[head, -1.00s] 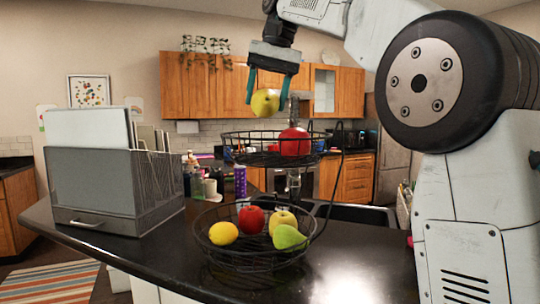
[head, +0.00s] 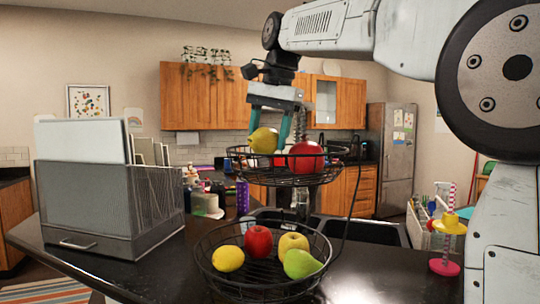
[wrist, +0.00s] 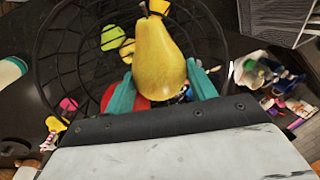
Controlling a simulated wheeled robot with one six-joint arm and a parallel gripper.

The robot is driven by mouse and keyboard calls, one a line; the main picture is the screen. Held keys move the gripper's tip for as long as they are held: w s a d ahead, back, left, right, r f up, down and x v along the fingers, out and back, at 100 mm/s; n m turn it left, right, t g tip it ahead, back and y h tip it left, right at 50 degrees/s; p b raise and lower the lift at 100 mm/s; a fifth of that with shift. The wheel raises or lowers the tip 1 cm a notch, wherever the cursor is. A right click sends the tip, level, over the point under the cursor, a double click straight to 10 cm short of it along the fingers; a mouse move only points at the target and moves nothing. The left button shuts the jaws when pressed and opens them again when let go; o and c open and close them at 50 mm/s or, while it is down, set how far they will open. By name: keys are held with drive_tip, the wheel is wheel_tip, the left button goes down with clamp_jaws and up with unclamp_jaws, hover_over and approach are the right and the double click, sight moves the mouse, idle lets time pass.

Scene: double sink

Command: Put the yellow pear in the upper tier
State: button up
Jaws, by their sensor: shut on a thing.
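The yellow pear (head: 263,141) is between the teal fingers of my gripper (head: 270,132), at the upper tier (head: 240,158) of the black wire basket stand. Its lower part overlaps the tier's rim in the head view; I cannot tell whether it touches the tier's floor. In the wrist view the pear (wrist: 158,62) fills the space between the fingers (wrist: 162,88), its stem end pointing away. A red apple (head: 306,157) sits in the upper tier, just right of the pear. In the wrist view it is partly hidden beneath the pear.
A grey mesh file holder (head: 110,205) stands on the counter to the left. A sink (head: 370,232) is behind the stand.

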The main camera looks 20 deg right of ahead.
sight(268, 153)
drive_tip(key=shift+f, duration=2.15)
drive_tip(key=shift+f, duration=0.1)
drive_tip(key=o, duration=1.1)
drive_tip(key=shift+o, duration=0.2)
drive_tip(key=r, duration=0.4)
drive_tip(key=s+d+r, duration=0.1)
drive_tip(key=r, duration=0.3)
drive_tip(key=s+r, duration=0.1)
drive_tip(key=r, duration=0.3)
drive_tip(key=shift+d, duration=0.3)
